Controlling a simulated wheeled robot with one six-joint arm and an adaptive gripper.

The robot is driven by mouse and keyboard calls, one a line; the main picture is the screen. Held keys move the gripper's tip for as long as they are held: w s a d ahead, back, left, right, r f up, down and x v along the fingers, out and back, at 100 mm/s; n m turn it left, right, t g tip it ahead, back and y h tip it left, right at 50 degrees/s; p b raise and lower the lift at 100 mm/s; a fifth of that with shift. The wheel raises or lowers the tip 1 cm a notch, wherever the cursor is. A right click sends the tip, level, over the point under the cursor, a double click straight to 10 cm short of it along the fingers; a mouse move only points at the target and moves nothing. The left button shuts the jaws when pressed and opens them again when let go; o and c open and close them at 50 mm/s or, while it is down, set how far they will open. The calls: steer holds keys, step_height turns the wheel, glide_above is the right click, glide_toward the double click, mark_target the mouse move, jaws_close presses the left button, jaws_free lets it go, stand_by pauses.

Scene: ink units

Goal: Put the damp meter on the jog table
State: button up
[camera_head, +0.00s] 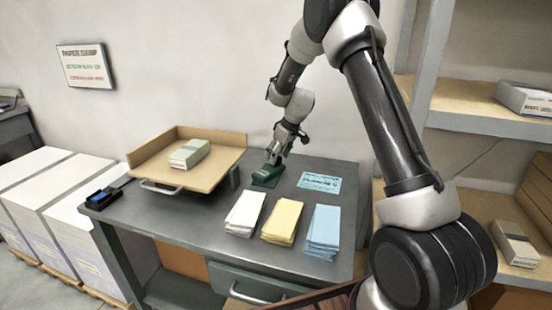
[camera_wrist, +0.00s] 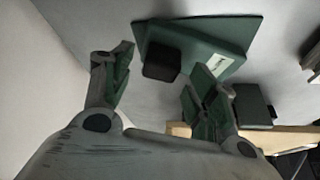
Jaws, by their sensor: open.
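My gripper (camera_head: 273,155) is open at the back of the grey bench, close above a dark green object (camera_head: 267,176). In the wrist view, my gripper's fingers (camera_wrist: 160,75) stand apart, with a black block (camera_wrist: 162,62) beyond and between them. The block is against a green plate (camera_wrist: 205,30) with a small white label. No grip shows. I cannot tell for sure whether this green and black object is the damp meter. The tan tray with raised edges (camera_head: 222,167), seemingly the jog table, stands left of my gripper and carries a pale green paper stack (camera_head: 189,153).
White (camera_head: 245,212), yellow (camera_head: 282,221) and blue (camera_head: 323,230) paper stacks line the bench front. A blue card (camera_head: 320,181) lies behind them. A blue-black device (camera_head: 100,198) sits at the bench's left corner. A dark green box (camera_wrist: 253,105) is beside the right finger.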

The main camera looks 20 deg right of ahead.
steer(key=s+d+r+m, duration=0.1)
steer(key=s+d+r, duration=0.1)
steer(key=s+r, duration=0.55)
steer(key=s+d+r, duration=0.1)
steer(key=s+r, duration=0.3)
steer(key=r, duration=0.6)
steer(key=s+d+r+m+h, duration=0.15)
steer(key=s+r, duration=0.45)
steer(key=s, duration=0.6)
steer(key=s+d+m, duration=0.2)
steer(key=s, duration=0.9)
steer(key=s+d+m+h, duration=0.1)
steer(key=s+d+m, duration=0.1)
steer(key=s, duration=0.9)
steer(key=shift+d, duration=0.25)
